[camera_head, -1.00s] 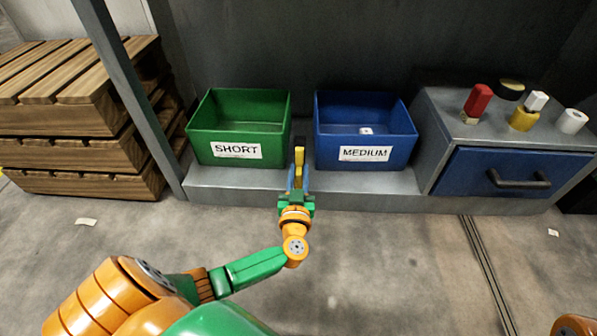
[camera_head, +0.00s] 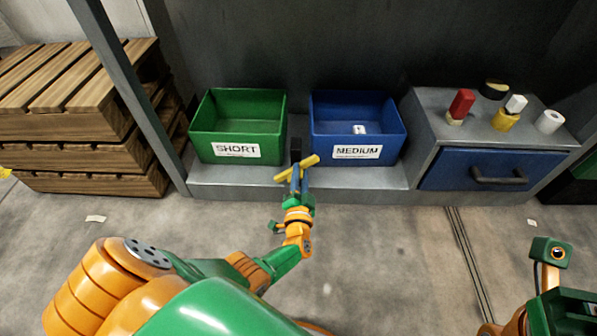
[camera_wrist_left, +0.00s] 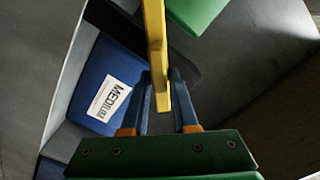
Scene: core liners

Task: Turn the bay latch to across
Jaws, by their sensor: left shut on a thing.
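The bay latch is a yellow bar (camera_head: 311,160) on a dark upright piece (camera_head: 295,148) between the two bins. In the head view the bar lies mostly sideways, slanting up to the right. My left gripper (camera_head: 300,176) is shut on the bar near its middle, reaching in from the front. In the left wrist view the yellow bar (camera_wrist_left: 155,35) runs between the two blue fingers of the left gripper (camera_wrist_left: 164,95). Part of my right arm shows at the lower right, with its fingers out of sight.
A green bin (camera_head: 213,140) marked SHORT stands left of the latch. A blue bin (camera_head: 330,144) marked MEDIUM, with a small white object (camera_head: 359,129) inside, stands right. A grey cabinet (camera_head: 425,140) with a blue drawer (camera_head: 455,172) carries several small items. Wooden crates (camera_head: 80,123) stand left.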

